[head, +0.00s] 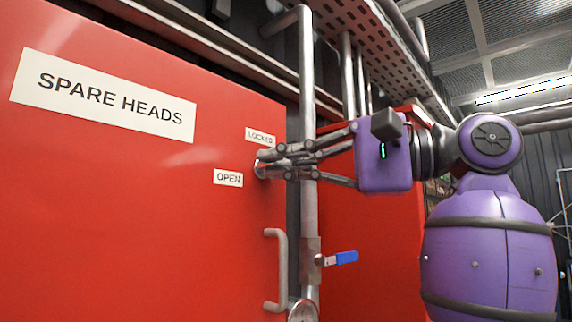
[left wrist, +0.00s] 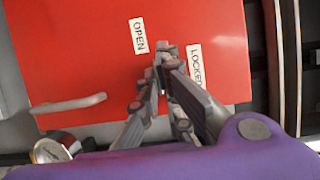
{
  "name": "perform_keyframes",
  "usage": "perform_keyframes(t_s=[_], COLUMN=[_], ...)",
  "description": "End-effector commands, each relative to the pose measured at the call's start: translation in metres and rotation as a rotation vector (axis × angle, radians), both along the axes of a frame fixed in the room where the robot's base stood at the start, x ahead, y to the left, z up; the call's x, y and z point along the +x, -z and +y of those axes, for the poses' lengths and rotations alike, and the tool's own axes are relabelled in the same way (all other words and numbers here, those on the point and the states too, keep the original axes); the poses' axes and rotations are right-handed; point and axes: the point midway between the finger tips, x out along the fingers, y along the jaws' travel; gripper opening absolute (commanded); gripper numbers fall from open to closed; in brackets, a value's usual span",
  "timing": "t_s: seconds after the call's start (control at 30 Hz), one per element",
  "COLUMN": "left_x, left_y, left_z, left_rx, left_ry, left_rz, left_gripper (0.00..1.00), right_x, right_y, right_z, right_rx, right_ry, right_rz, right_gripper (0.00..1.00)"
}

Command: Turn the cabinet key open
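The red cabinet door (head: 110,210) carries a "SPARE HEADS" label (head: 103,95). Its small lock (head: 260,170) is near the door's right edge, between the "LOCKED" label (head: 260,135) above and the "OPEN" label (head: 228,178) to the lower left. My left gripper (head: 268,163) reaches in from the right of the head view, its fingertips at the lock. In the left wrist view the fingertips (left wrist: 159,78) come together on the key, between the OPEN (left wrist: 138,37) and LOCKED (left wrist: 195,66) labels. The fingers hide nearly all of the key, so its angle cannot be told. My right gripper is not in view.
A grey door handle (head: 277,270) sits below the lock. A vertical pipe (head: 308,100) stands just right of the door, behind the gripper fingers, with a blue-levered valve (head: 345,257) lower down. A gauge (head: 302,311) is at the bottom edge.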

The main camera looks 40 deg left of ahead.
Motion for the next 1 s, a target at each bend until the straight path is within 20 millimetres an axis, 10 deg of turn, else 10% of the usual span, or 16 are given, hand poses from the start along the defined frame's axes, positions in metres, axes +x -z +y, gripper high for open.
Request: perform_keyframes(t_s=[0.23, 0.57, 1.0], left_x=[0.0, 0.001, 0.025], left_y=[0.0, 0.0, -0.002], left_z=[0.0, -0.002, -0.078], left_rx=[0.0, 0.001, 0.002], left_ry=[0.002, 0.002, 0.004], left_rz=[0.0, 0.001, 0.003], left_gripper=[0.23, 0.23, 0.23], right_x=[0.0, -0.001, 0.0], right_y=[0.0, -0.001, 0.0], right_z=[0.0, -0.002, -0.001], right_rx=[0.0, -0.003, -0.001], right_ry=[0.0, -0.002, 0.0], right_rz=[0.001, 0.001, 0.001], right_gripper=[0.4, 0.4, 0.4])
